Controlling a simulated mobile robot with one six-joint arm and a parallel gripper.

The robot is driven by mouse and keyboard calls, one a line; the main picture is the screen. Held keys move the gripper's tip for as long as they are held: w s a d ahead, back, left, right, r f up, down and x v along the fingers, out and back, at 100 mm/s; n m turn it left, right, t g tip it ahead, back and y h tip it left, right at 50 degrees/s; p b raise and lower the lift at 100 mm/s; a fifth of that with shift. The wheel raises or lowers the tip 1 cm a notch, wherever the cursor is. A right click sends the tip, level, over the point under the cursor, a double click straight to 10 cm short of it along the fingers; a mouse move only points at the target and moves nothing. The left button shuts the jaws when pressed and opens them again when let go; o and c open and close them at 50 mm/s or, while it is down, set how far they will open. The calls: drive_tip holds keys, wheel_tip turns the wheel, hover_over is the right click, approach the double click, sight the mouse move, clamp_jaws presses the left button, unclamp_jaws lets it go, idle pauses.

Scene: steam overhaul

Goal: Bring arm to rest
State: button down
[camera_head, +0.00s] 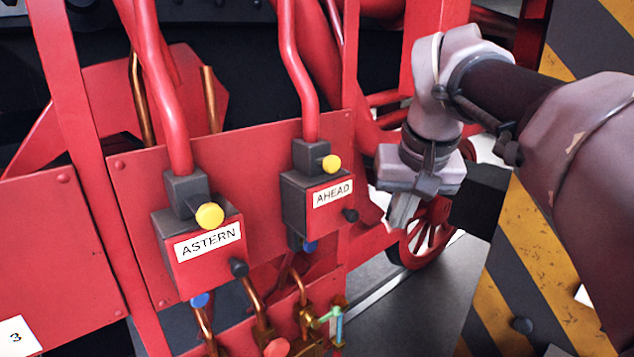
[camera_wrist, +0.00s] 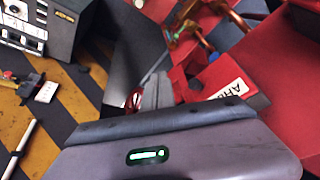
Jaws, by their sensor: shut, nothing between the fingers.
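My gripper (camera_head: 402,212) hangs pointing down just right of the AHEAD box in the head view, apart from it. Its fingers are shut with nothing between them. In the wrist view the shut fingers (camera_wrist: 157,90) show beyond the grey housing with a lit green mark. My arm comes in from the right edge of the head view and bends down at the wrist. The red AHEAD box (camera_head: 328,194), with a yellow knob on top, is the nearest fixture to my gripper.
The red ASTERN box (camera_head: 207,246) stands left of AHEAD. Copper pipes and valves (camera_head: 300,325) sit below. A red spoked wheel (camera_head: 428,235) is behind my gripper. A yellow-black striped surface (camera_head: 545,262) lies right. The wrist view shows a dark grey box (camera_wrist: 45,25) at upper left.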

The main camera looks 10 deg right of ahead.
drive_tip(key=s+a+f+b, duration=0.3)
drive_tip(key=s+f+b, duration=0.3)
drive_tip(key=f+b, duration=0.5)
drive_tip(key=s+a+f+m+y+b, duration=0.1)
drive_tip(key=s+a+f+b, duration=0.3)
drive_tip(key=f, duration=2)
drive_tip(key=s+a+f+m+t+y+b, duration=0.1)
drive_tip(key=s+a+f+b, duration=0.3)
drive_tip(key=s+f+b, duration=0.5)
wheel_tip(320, 180, down, 10)
drive_tip(key=b, duration=1)
drive_tip(key=shift+s+r, duration=0.15)
drive_tip(key=shift+s, duration=0.25)
